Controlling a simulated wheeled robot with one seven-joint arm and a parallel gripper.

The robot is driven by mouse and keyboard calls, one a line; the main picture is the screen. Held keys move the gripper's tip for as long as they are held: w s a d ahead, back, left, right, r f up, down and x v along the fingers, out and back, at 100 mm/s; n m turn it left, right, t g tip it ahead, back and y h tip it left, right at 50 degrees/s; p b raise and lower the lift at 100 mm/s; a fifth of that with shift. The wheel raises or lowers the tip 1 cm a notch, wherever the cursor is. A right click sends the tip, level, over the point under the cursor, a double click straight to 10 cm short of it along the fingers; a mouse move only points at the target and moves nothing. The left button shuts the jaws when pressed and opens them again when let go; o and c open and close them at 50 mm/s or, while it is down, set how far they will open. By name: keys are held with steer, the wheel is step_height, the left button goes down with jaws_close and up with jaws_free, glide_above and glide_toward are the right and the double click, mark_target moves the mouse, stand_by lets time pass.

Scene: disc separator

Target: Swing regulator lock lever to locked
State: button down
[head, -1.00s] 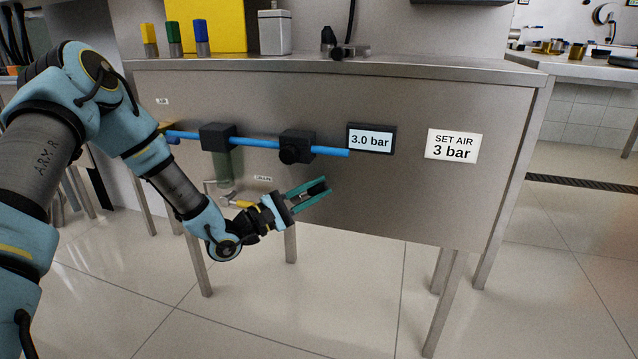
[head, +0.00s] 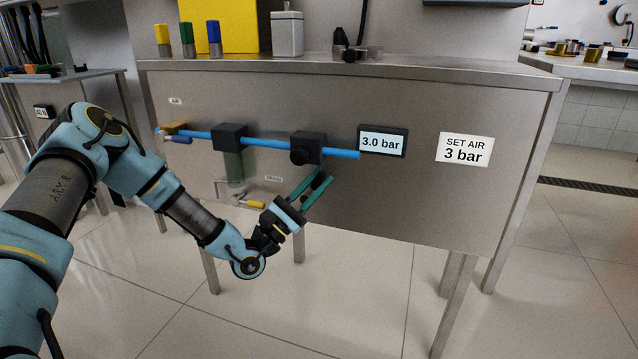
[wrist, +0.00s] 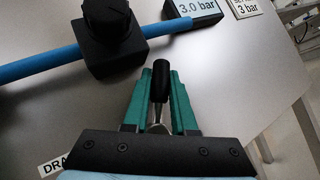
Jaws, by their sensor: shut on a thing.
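The black regulator block (head: 308,147) sits on the blue pipe, with a round knob (head: 299,157) on its front. In the wrist view the regulator (wrist: 108,38) is at upper left. The lock lever (wrist: 160,82) has a black grip and a metal stem, and stands below and right of the regulator. My gripper (head: 322,178) is below the regulator in front of the panel. In the wrist view its green fingers lie on both sides of the lever, shut on it. The lever's pivot is hidden by my gripper.
A display (head: 382,141) reads 3.0 bar and a sign (head: 465,149) reads SET AIR 3 bar. The blue pipe (head: 265,141) runs along the panel. A yellow-handled drain valve (head: 250,204) is left of my gripper. The panel's right half is clear below the sign.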

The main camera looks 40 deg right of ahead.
steer(key=c, duration=0.7)
jaws_free()
steer(key=shift+c, duration=0.2)
steer(key=shift+a, duration=0.1)
steer(key=v, duration=1)
steer(key=shift+a+f+p, duration=0.25)
steer(key=shift+f+p, duration=0.05)
steer(key=shift+p, duration=0.1)
steer(key=shift+w, duration=0.1)
